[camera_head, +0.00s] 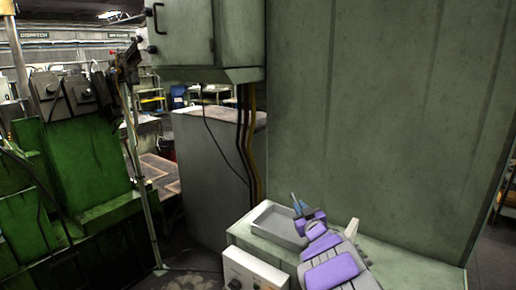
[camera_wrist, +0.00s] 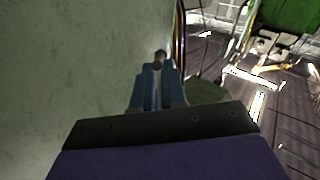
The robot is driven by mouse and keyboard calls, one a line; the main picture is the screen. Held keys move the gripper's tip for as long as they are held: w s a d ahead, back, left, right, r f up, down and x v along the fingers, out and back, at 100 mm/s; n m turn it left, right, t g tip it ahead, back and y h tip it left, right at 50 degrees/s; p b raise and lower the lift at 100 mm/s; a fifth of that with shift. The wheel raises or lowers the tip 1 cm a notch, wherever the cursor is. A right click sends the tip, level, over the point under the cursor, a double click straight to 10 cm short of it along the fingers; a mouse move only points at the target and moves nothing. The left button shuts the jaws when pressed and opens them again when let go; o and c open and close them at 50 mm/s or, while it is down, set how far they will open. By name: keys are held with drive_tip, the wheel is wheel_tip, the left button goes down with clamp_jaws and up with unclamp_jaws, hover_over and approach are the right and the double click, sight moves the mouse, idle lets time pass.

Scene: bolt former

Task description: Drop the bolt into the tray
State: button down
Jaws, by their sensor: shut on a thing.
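The bolt (camera_wrist: 160,58) is a small dark piece with a rounded end, sticking out beyond the fingertips in the wrist view. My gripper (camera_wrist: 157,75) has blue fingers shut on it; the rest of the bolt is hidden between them. In the head view my gripper (camera_head: 298,205) shows at the right end of the tray, and the bolt is too small to make out there. The grey, shallow, rectangular tray (camera_head: 268,221) lies on the pale green bench. It looks empty where visible; my arm hides its right end. The gripper's height above the tray is unclear.
A large green-grey machine panel (camera_head: 385,110) rises behind the bench (camera_head: 420,262). A white control box (camera_head: 252,272) stands at the bench front. A grey cabinet (camera_head: 205,175) and hanging cables (camera_head: 245,140) are left of it. Green machinery (camera_head: 85,165) stands at far left.

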drive_tip(key=a+f+b, duration=0.1)
drive_tip(key=a+f, duration=0.1)
drive_tip(key=f, duration=0.1)
drive_tip(key=shift+a+f+b, duration=0.15)
drive_tip(key=shift+a+b, duration=0.1)
drive_tip(key=shift+b, duration=0.15)
drive_tip(key=shift+d, duration=1.2)
drive_tip(key=c, duration=1.4)
unclamp_jaws()
drive_tip(key=shift+d, duration=0.15)
drive_tip(key=o, duration=0.3)
drive_tip(key=shift+a, duration=1.2)
drive_tip(key=shift+s+d, duration=0.15)
drive_tip(key=shift+d, duration=0.2)
drive_tip(key=a+b+v, duration=0.1)
drive_tip(key=b+v, duration=0.2)
drive_tip(key=v, duration=1.3)
drive_tip(key=shift+s, duration=0.55)
